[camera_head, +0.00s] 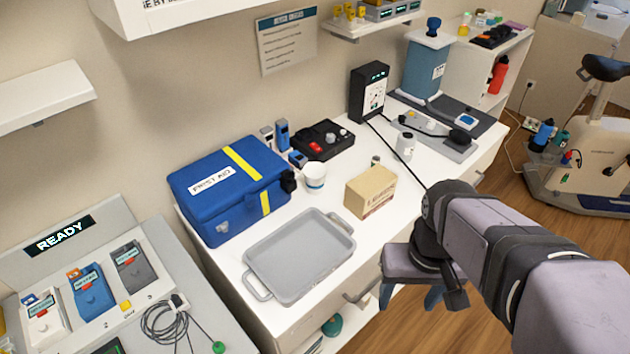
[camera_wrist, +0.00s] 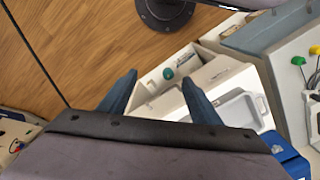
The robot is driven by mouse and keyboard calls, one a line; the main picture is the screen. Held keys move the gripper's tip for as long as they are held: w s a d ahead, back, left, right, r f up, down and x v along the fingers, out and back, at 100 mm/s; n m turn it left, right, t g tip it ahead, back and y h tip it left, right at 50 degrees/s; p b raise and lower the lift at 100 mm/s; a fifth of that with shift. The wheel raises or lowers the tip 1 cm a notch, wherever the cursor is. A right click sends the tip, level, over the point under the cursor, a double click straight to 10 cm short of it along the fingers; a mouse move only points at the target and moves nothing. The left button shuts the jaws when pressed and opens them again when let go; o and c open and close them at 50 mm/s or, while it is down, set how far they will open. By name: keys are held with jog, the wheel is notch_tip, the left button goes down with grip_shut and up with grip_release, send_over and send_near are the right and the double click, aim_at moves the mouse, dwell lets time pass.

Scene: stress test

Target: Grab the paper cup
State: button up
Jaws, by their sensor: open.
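I cannot make out the cup in the wrist view.
A grey tray (camera_head: 300,262) lies in front of the cup. The blue first aid case (camera_head: 222,214) is on its left, the cardboard box (camera_head: 370,192) on its right. A black control box (camera_head: 322,140) sits behind it.

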jog(key=w+a+n+t+y+p, duration=0.15)
jog(key=w+a+t, duration=0.35)
jog(key=w, duration=0.6)
jog(key=w+a+t+y+p, duration=0.15)
jog(key=w+a+t, duration=0.25)
jog(key=w+a, duration=0.55)
jog(key=w+a+n+t+p, duration=0.1)
jog(key=w+a+t+p, duration=0.2)
jog(key=w, duration=1)
jog(key=t+b, duration=0.1)
send_near(313, 169)
jog(key=shift+p+x, duration=0.45)
jog(key=shift+x, duration=0.4)
jog(key=shift+w+r, duration=0.1)
jog(key=shift+w, duration=0.05)
jog(key=p+x, duration=0.2)
jog(key=x, duration=0.1)
jog(key=shift+p+x, duration=0.4)
jog(key=shift+x, duration=0.6)
jog(key=shift+c, duration=0.4)
jog(key=c, duration=0.6)
